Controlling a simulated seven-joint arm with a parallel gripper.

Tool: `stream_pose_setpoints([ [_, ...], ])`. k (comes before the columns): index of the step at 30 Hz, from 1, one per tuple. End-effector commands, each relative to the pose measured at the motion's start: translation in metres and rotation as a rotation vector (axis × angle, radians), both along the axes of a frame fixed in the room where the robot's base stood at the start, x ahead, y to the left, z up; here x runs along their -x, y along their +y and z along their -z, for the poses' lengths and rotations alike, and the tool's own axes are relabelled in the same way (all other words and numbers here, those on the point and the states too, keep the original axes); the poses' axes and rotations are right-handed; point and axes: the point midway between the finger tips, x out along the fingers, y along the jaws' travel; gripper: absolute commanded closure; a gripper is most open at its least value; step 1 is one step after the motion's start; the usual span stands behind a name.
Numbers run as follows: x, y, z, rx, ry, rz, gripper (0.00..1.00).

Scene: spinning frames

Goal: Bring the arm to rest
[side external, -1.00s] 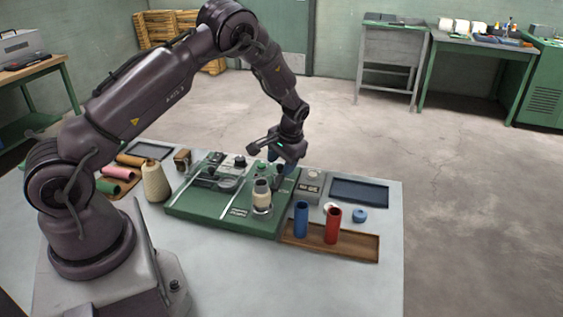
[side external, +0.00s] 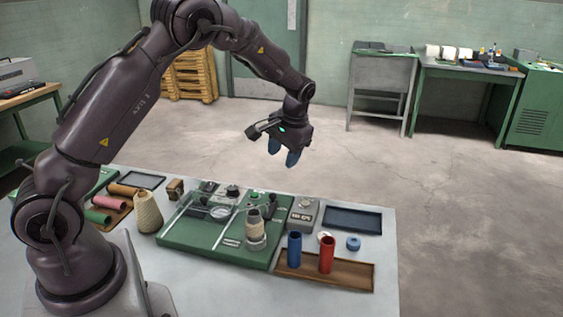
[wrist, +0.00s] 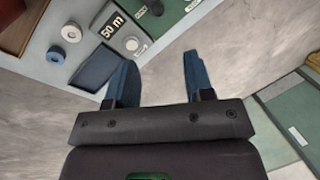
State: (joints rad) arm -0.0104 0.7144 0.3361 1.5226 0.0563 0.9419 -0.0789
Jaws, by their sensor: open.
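My gripper (side external: 284,157) is up in the air above the back edge of the table (side external: 345,274). Its blue fingers point down, are apart and hold nothing. In the wrist view, my gripper (wrist: 158,72) shows both blue fingers spread, with bare floor between them. A green machine board (side external: 185,236) lies on the table below and in front of my gripper. A cream-wound spool (side external: 255,228) stands upright on the board, clear of my gripper.
A blue tube (side external: 294,250) and a red tube (side external: 326,256) stand in a brown tray (side external: 352,278). A grey box with a dial (side external: 304,213) and a dark tray (side external: 352,219) are at the back right. A yarn cone (side external: 148,212) stands left. The air around my gripper is free.

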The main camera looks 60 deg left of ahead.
Motion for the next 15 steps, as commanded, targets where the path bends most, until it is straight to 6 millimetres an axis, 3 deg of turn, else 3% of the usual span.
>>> stream_pose_setpoints([
  [9,0.000,0.000,0.000,0.001,0.001,0.007,0.52],
  [13,0.019,-0.008,0.011,0.030,0.046,0.011,0.52],
  [15,0.033,-0.019,0.003,0.061,0.046,0.018,0.52],
])
